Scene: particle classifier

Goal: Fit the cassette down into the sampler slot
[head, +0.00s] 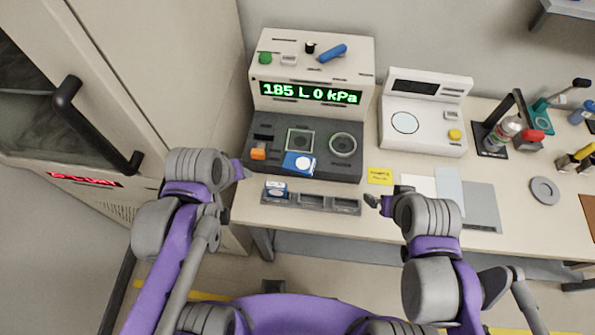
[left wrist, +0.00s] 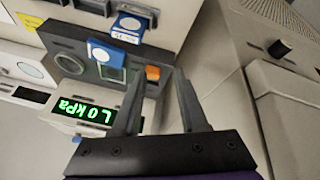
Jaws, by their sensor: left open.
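The classifier's dark panel (head: 318,172) has a square pale-rimmed recess (head: 300,139), which looks like the sampler slot. A blue cassette (head: 290,168) with a white round mark lies at the recess's front edge, apparently outside it; whether it is tilted I cannot tell. In the left wrist view the cassette (left wrist: 95,50) also shows beside the recess (left wrist: 112,75). A second blue-and-white cassette (head: 276,188) sits in the tray's left compartment. My left gripper (left wrist: 157,80) is open and empty, left of the panel. My right gripper (head: 374,202) is right of the tray; its jaws are unclear.
The grey compartment tray (head: 345,205) lies along the table's front edge. An orange switch (head: 258,154) and a round port (head: 343,145) flank the recess. The display (head: 311,93) reads "185 L 0 kPa". A yellow note (head: 380,176) and a white instrument (head: 425,125) stand to the right.

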